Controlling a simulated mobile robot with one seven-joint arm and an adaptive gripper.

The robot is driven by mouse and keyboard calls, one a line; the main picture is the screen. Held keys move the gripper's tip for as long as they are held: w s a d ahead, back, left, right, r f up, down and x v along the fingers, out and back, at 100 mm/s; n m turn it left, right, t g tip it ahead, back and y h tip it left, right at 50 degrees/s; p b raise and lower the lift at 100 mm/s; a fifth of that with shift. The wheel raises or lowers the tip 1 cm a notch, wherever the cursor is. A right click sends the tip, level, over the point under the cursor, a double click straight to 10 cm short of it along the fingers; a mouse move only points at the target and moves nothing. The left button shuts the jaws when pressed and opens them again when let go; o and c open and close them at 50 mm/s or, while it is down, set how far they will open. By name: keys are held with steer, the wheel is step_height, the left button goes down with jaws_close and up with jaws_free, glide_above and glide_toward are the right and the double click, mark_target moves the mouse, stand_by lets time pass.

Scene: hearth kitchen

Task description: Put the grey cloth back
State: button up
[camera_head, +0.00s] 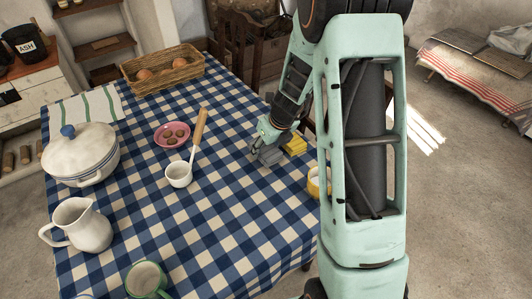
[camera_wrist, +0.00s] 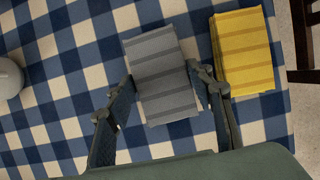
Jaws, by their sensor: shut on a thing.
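The grey cloth (camera_wrist: 162,75) is a folded, striped block in the wrist view. My gripper (camera_wrist: 165,88) is shut on it, with one finger at each side. In the head view the grey cloth (camera_head: 268,153) shows small under my gripper (camera_head: 267,146), at the right part of the checked table; my arm hides some of this area. From these views I cannot tell whether the cloth touches the tabletop. A folded yellow cloth (camera_wrist: 246,52) lies just right of the grey one, near the table edge. The yellow cloth also shows in the head view (camera_head: 294,145).
The table (camera_head: 225,215) has a blue checked cover. A white ladle (camera_head: 179,174), pink plate (camera_head: 172,135), lidded pot (camera_head: 82,155), jug (camera_head: 80,225), green mug (camera_head: 147,279) and egg basket (camera_head: 163,74) stand on it. A yellow-rimmed bowl (camera_head: 313,183) is partly hidden by my arm.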

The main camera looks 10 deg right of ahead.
steer(key=shift+f, duration=1)
steer(key=shift+f, duration=0.1)
steer(key=shift+f+b, duration=0.15)
steer(key=shift+b, duration=0.2)
steer(key=o, duration=1.1)
steer(key=shift+s+r+p, duration=0.1)
steer(key=shift+r+p, duration=0.25)
steer(key=shift+r, duration=0.15)
steer(key=p+v, duration=0.3)
steer(key=v, duration=0.8)
steer(key=shift+s+r, duration=0.15)
steer(key=shift+r, duration=0.1)
